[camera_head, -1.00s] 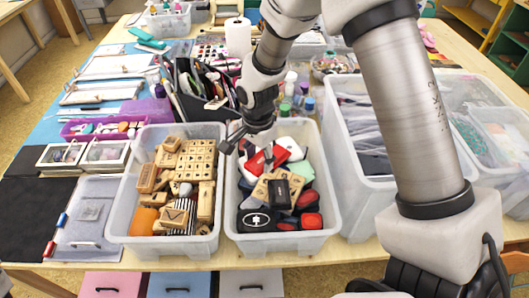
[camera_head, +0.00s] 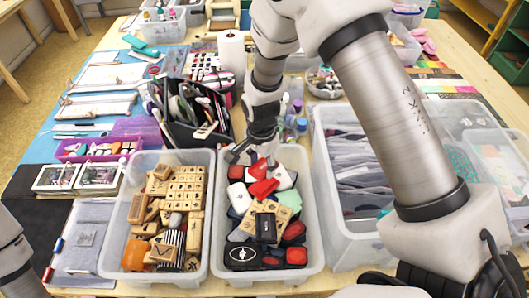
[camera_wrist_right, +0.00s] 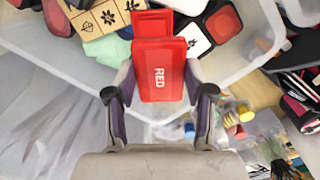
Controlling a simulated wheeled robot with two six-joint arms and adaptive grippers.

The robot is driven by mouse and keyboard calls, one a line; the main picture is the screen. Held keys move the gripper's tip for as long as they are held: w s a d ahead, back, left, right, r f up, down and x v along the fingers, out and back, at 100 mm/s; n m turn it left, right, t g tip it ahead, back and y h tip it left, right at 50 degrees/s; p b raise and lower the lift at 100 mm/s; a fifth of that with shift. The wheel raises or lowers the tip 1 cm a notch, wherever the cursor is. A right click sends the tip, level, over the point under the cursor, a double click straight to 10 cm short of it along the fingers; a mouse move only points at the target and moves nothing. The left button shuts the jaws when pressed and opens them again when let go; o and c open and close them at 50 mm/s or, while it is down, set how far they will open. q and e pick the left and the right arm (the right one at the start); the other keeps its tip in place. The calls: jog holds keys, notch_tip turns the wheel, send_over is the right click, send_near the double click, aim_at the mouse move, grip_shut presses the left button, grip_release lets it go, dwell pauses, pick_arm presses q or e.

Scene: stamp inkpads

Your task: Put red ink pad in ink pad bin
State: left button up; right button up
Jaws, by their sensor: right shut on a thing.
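My right gripper (camera_head: 252,158) is at the back end of the ink pad bin (camera_head: 216,238), a clear tub of mixed pads and stamps. In the wrist view, the right gripper (camera_wrist_right: 160,95) is shut on the red ink pad (camera_wrist_right: 162,72), whose lid reads RED. The held red pad also shows below the fingers in the head view (camera_head: 258,169). Another red piece (camera_wrist_right: 153,22) lies just beyond it in the wrist view. Whether the held pad touches the pads below I cannot tell. My left gripper is out of view.
A tub of wooden stamps (camera_head: 112,240) stands left of the bin. A larger clear tub of packets (camera_head: 333,258) stands close on the right. Small bottles (camera_head: 297,122) and a black organiser (camera_head: 190,128) stand behind. The bin is crowded with pads.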

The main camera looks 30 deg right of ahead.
aim_at(262, 185)
jog(key=shift+s+a+r+p, duration=0.15)
jog(key=shift+s+r+p, duration=0.2)
jog(key=shift+r, duration=0.15)
jog(key=shift+s+a, duration=0.25)
jog(key=shift+s, duration=0.05)
jog(key=shift+w+d+f, duration=0.15)
jog(key=shift+d+f, duration=0.05)
jog(key=shift+d, duration=0.05)
jog(key=shift+r+p, duration=0.15)
jog(key=shift+p, duration=0.2)
jog(key=shift+a+f+b, duration=0.15)
jog(key=shift+f+b, duration=0.25)
jog(key=shift+f, duration=0.35)
notch_tip(262, 185, down, 4)
jog(key=shift+f+b, duration=0.1)
jog(key=shift+b, duration=0.9)
pick_arm(q)
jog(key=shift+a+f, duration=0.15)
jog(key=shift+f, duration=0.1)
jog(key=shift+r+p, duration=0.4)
jog(key=shift+p, duration=0.05)
pick_arm(e)
jog(key=shift+f, duration=0.55)
